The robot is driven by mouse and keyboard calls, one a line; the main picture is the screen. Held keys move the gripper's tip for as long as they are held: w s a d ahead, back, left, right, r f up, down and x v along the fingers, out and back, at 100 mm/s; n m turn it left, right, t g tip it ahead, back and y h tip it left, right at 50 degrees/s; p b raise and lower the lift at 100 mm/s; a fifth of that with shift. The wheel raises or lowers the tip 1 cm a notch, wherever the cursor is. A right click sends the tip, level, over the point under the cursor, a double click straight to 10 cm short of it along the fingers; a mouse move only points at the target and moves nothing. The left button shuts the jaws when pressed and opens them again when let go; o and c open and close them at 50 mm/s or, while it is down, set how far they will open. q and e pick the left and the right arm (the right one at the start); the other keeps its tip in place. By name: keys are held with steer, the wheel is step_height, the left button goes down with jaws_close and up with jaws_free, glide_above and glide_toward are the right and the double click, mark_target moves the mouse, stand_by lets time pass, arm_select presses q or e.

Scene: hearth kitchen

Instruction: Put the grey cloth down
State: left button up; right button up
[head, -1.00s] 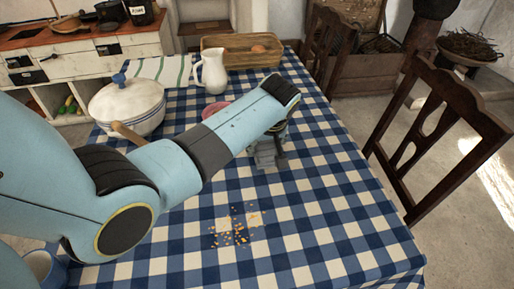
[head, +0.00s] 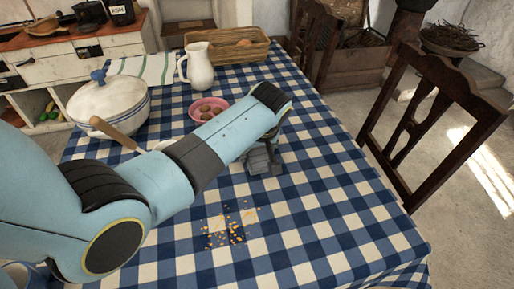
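My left gripper (head: 262,160) hangs below the end of my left arm, over the blue-and-white checked tablecloth (head: 330,210), right of the pink bowl. It looks like a dark grey shape pointing down. The arm partly covers it, and I cannot tell whether its fingers are open or shut, or whether it touches the table. I cannot make out a grey cloth apart from the gripper's own grey. My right gripper is not in view.
Orange crumbs (head: 230,230) lie near the front. A pink bowl (head: 207,107) of brown things, a white jug (head: 198,66), a lidded tureen (head: 108,105), a striped towel (head: 145,68) and a basket (head: 228,45) stand behind. A chair (head: 430,120) is at right. The table's right half is clear.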

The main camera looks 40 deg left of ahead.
arm_select(q)
steer(key=o, duration=0.4)
steer(key=shift+f, duration=0.15)
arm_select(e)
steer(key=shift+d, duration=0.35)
arm_select(q)
steer(key=shift+r+b, duration=0.3)
steer(key=shift+b, duration=0.05)
steer(key=v, duration=0.3)
steer(key=p+v, duration=0.1)
steer(key=v, duration=0.7)
steer(key=shift+a+r+p, duration=0.1)
steer(key=shift+a+p, duration=0.2)
steer(key=shift+a, duration=0.05)
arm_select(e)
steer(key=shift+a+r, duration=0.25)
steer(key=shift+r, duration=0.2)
